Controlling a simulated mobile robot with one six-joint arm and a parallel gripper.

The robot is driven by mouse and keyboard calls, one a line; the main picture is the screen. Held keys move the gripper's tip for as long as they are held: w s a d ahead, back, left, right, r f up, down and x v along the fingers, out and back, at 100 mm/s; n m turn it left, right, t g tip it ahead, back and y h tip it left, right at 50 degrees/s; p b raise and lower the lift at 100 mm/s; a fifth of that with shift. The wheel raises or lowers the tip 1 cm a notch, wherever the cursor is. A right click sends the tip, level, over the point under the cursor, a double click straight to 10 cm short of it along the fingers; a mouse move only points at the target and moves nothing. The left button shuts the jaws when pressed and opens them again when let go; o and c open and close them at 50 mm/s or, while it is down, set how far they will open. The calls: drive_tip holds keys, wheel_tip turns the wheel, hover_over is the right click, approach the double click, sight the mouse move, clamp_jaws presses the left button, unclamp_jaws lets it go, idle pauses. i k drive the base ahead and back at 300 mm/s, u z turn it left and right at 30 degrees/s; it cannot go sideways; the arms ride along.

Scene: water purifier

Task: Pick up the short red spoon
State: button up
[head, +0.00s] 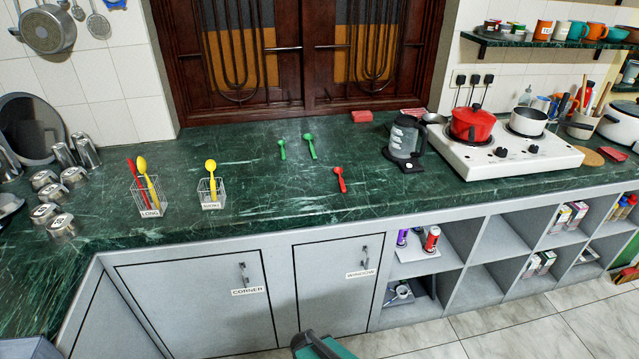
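A short red spoon (340,180) lies on the green marble counter (270,190), near its front edge and right of the middle. Another red spoon (138,183) stands with a yellow spoon (148,183) in a wire basket labelled LONG (151,212). A second wire basket (212,204), with a label too small to read surely, holds a yellow spoon (211,170). Two green spoons (282,149) (310,146) lie farther back on the counter.
A kettle (405,137) and a white stove (500,150) with a red pot (472,123) stand to the right. Several metal cups (60,226) are at the left. The counter around the short red spoon is clear. Cabinets and open shelves (498,240) are below.

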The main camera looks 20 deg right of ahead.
sight(338, 170)
drive_tip(key=u, duration=0.1)
drive_tip(key=k, duration=0.25)
drive_tip(key=u, duration=2.9)
drive_tip(key=k, duration=0.2)
drive_tip(key=u, duration=0.25)
drive_tip(key=k, duration=1.85)
drive_tip(key=z, duration=0.25)
